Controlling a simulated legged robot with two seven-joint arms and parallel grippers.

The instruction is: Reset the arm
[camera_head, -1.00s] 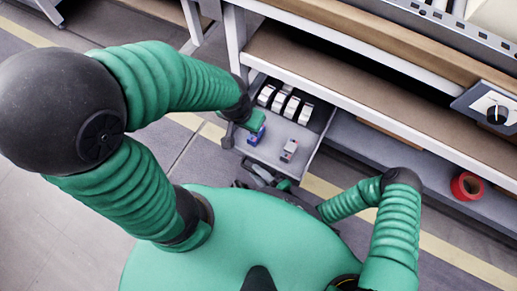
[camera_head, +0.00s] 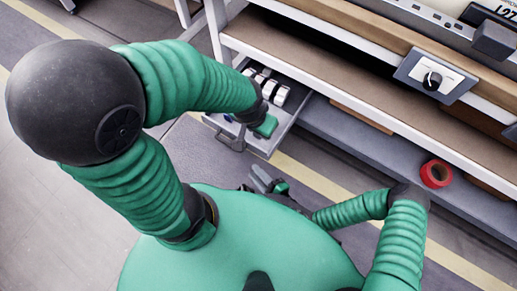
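My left arm comes in from the left and bends over toward an open grey drawer (camera_head: 258,145). Its green hand (camera_head: 266,126) is over the right part of the drawer. Its fingers are hidden, so I cannot tell whether it is open or shut. My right gripper (camera_head: 266,181) is low in front of the drawer, apart from it, close to my green body. Its grey fingers show small and partly covered, and I cannot tell whether they are apart.
White rolls (camera_head: 265,84) lie in the drawer, with a small blue item (camera_head: 229,118) partly covered. A red tape roll (camera_head: 436,173) lies on the grey lower shelf (camera_head: 385,160). A panel with a black knob (camera_head: 432,81) is on the bench's front. Floor is clear at left.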

